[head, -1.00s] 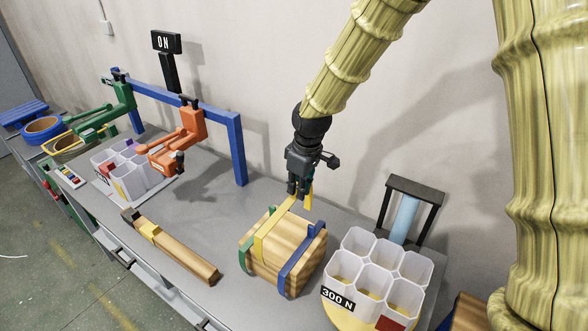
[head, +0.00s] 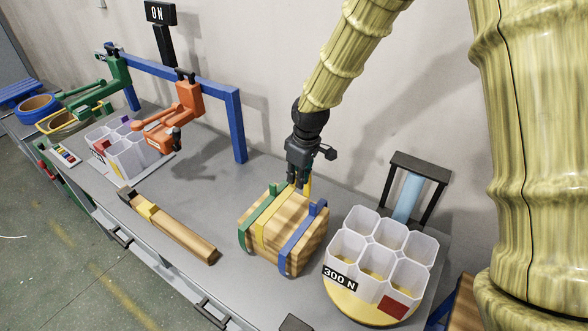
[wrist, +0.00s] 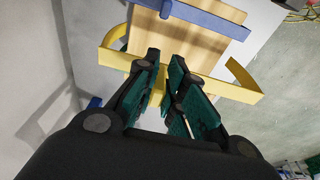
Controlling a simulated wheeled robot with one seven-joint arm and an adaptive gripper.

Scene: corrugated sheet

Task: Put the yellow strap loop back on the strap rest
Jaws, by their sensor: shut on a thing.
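My gripper (head: 298,183) is at the back upper edge of a striped wooden block (head: 310,245) on the grey bench. In the wrist view the fingers (wrist: 165,75) close on the near side of the yellow strap (wrist: 225,89), which stands wide around the wooden block (wrist: 185,45); the blue strap (wrist: 208,20) lies beyond. I cannot tell which object is the strap rest.
White hexagonal cups (head: 375,255) marked 300 N stand right of the block, before a black frame (head: 420,168). A wooden bar (head: 180,233) lies left. Orange (head: 180,112) and green (head: 100,90) arms hang from a blue rail (head: 237,125). Bare bench lies between block and bar.

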